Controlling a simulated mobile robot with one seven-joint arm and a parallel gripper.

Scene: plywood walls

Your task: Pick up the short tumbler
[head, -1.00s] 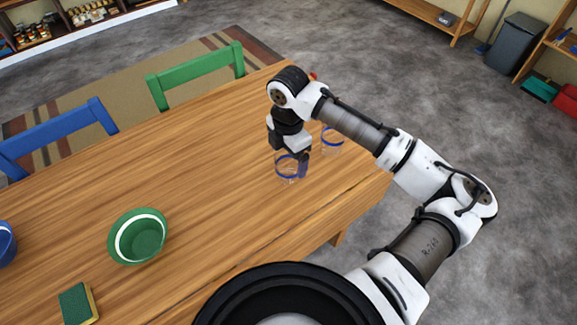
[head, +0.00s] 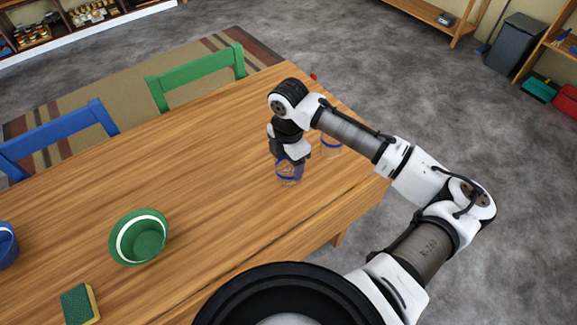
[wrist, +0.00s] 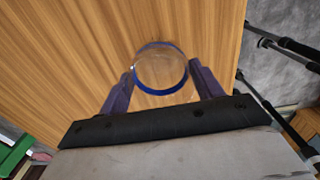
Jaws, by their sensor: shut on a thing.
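A clear glass tumbler with a blue rim band (head: 288,175) stands on the wooden table near its right end in the head view. It also shows from above in the wrist view (wrist: 160,68). My gripper (head: 290,162) points down over it and is shut on it, with one dark finger on each side of the glass. A second clear glass with a blue band (head: 331,147) stands behind and to the right, partly hidden by my arm. I cannot tell from these frames which of the two is shorter.
A green bowl with a white band (head: 139,238), a green and yellow sponge (head: 80,304) and a blue bowl (head: 6,246) are on the left of the table (head: 215,170). Green (head: 195,76) and blue (head: 58,139) chairs line the far edge. The table's middle is clear.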

